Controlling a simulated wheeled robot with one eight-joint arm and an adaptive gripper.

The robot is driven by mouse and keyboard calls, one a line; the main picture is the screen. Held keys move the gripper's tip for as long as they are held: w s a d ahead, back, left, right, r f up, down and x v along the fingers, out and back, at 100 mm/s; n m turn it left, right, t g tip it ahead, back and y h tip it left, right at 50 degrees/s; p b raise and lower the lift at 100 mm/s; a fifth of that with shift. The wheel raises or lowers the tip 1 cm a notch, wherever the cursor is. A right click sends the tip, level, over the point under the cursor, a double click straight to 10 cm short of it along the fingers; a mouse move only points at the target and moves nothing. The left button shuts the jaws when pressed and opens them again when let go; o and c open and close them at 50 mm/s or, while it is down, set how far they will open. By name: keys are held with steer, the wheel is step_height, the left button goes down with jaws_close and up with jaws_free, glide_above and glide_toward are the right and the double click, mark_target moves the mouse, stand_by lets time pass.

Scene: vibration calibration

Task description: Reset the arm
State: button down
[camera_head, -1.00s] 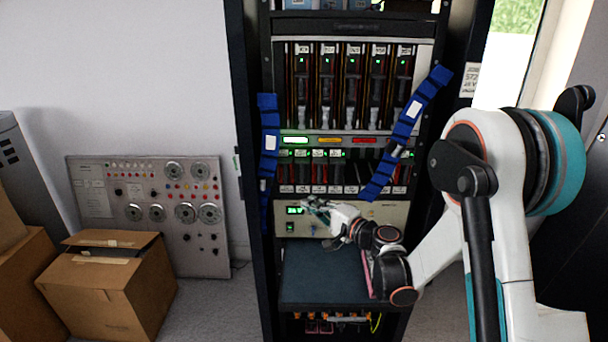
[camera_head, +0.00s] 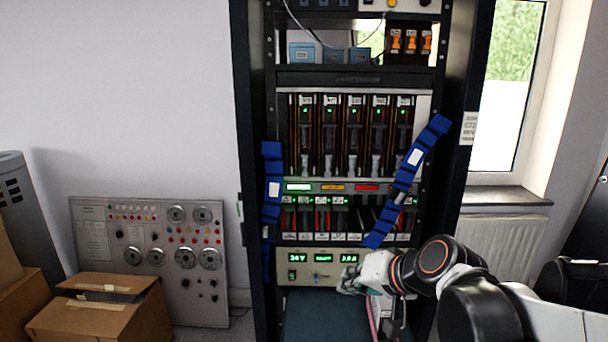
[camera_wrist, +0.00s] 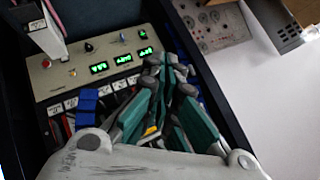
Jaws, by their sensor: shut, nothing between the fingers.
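My gripper (camera_head: 350,281) is in front of the right part of the cream power-supply panel in the rack, low in the head view. In the wrist view my gripper (camera_wrist: 166,66) shows teal and grey fingers, brought together and empty. The cream panel (camera_head: 300,281) has green lit displays and also shows in the wrist view (camera_wrist: 62,84). My arm (camera_head: 440,262) comes in from the lower right of the head view and hides the panel's lower right and part of the shelf.
The rack (camera_head: 257,120) holds lit modules and two blue straps (camera_head: 271,190) (camera_head: 410,175). A dark shelf (camera_head: 320,318) is below the panel. A grey instrument panel (camera_head: 150,285) and cardboard boxes (camera_head: 100,315) stand left. A window and radiator (camera_head: 505,250) are right.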

steer(key=s+d+f+n+h, duration=0.1)
steer(key=s+d+h, duration=0.2)
steer(key=s+d, duration=0.2)
steer(key=s+d+f+n+g+h, duration=0.1)
steer(key=s+d, duration=0.4)
steer(key=s, duration=0.7)
steer(key=shift+d+f+n+h, duration=0.3)
steer(key=shift+f+h, duration=0.05)
steer(key=shift+h, duration=0.55)
